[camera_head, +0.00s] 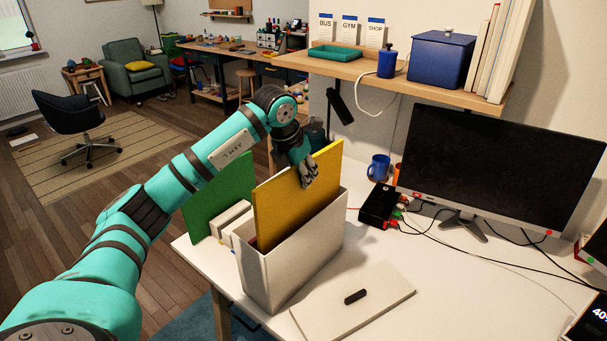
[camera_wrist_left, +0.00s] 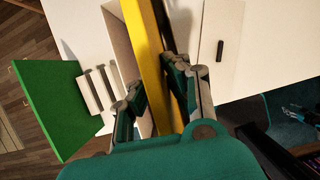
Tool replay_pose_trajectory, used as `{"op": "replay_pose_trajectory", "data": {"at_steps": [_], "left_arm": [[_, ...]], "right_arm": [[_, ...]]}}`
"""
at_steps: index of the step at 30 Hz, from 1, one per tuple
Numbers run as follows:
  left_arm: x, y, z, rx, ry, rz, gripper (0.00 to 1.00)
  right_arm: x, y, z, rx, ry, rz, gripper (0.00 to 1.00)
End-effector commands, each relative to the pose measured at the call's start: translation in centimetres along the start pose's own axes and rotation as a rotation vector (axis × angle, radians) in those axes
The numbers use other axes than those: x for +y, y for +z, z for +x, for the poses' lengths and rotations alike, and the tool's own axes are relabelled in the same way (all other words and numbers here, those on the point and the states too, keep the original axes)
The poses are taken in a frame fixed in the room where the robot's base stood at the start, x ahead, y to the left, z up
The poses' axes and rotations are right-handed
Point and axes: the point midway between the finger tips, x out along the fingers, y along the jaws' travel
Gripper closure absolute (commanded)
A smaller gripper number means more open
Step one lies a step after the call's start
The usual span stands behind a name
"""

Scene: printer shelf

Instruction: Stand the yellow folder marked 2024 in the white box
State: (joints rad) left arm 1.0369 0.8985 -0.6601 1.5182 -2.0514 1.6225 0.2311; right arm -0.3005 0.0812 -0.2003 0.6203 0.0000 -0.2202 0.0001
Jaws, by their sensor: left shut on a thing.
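The yellow folder (camera_head: 288,200) stands upright with its lower part inside the white box (camera_head: 292,262) on the desk; its upper part rises above the rim. My left gripper (camera_head: 308,178) is shut on the folder near its top edge. In the left wrist view the fingers (camera_wrist_left: 157,88) lie on both sides of the yellow folder (camera_wrist_left: 147,45), with a pale box wall (camera_wrist_left: 118,45) beside it. The folder's bottom edge is hidden in the box, so I cannot tell if it rests on the floor. No 2024 mark is readable.
A green folder (camera_head: 222,188) stands left of the box by a low white slotted holder (camera_head: 230,217). A flat white panel with a black handle (camera_head: 355,296) lies right of the box. A black device (camera_head: 378,206), cables and a monitor (camera_head: 498,165) stand farther right. A shelf (camera_head: 405,84) overhangs behind.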

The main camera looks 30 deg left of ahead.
Motion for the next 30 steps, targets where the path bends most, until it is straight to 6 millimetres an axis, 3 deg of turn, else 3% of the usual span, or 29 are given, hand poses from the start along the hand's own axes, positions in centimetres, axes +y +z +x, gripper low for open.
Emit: {"op": "replay_pose_trajectory", "data": {"at_steps": [30], "left_arm": [[0.0,-0.5,1.4,-0.002,0.000,0.000,1.00]], "right_arm": [[0.0,0.1,1.0,0.001,0.000,0.001,0.60]]}}
